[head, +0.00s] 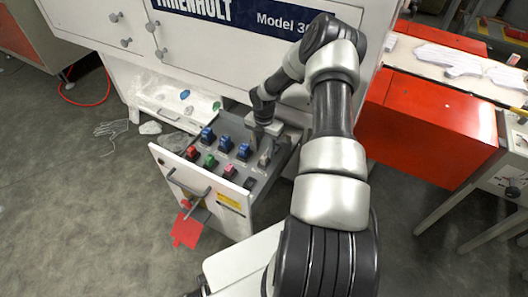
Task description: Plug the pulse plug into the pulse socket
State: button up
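An open drawer-like panel (172,158) juts from the white machine. Its grey top carries blue pieces (225,144), a red piece (192,153), a green piece (210,161) and a pink piece (229,170). A small grey piece (265,159) stands near the panel's right side. I cannot tell which of these is the pulse plug or the pulse socket; no label is readable. My gripper (266,138) points down over the panel's back right part, close to the grey piece. Its fingers are small and dark here, so I cannot tell whether it holds anything.
The white machine (240,45) rises behind the panel. A white tray (150,97) with small coloured items lies left of it. Red cabinets (425,120) stand at right under a worktop. A red sheet (186,231) and a clear glove (112,129) are on the floor.

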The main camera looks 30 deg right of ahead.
aim_at(264, 157)
notch_tip(264, 157, up, 14)
jog(key=p, duration=0.2)
jog(key=shift+p, duration=0.35)
